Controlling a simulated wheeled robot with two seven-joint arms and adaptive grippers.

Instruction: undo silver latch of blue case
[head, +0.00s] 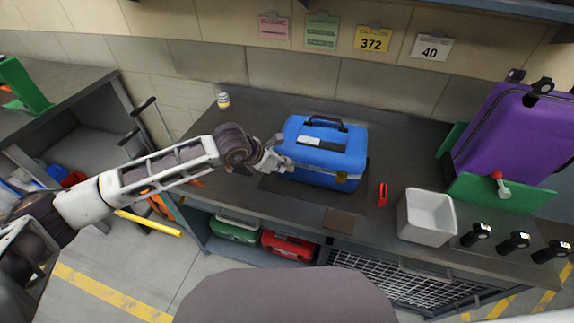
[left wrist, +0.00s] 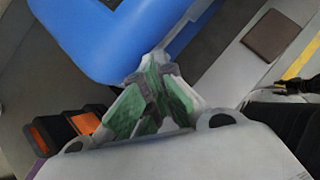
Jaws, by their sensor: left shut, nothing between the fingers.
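The blue case (head: 322,152) stands closed on a dark mat on the workbench, its black handle on top. A brassy latch (head: 342,178) shows near the right end of its front face. I cannot make out a silver latch; my left gripper covers the left part of the front. My left gripper (head: 287,165) is shut and empty, its tips at the front left of the case. In the left wrist view the closed fingers (left wrist: 157,72) reach the lower edge of the blue case (left wrist: 115,35); whether they touch is unclear. My right gripper is not in view.
A purple suitcase (head: 515,130) stands far right. A small jar (head: 223,100) stands at the back left. The bench behind the case is clear.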

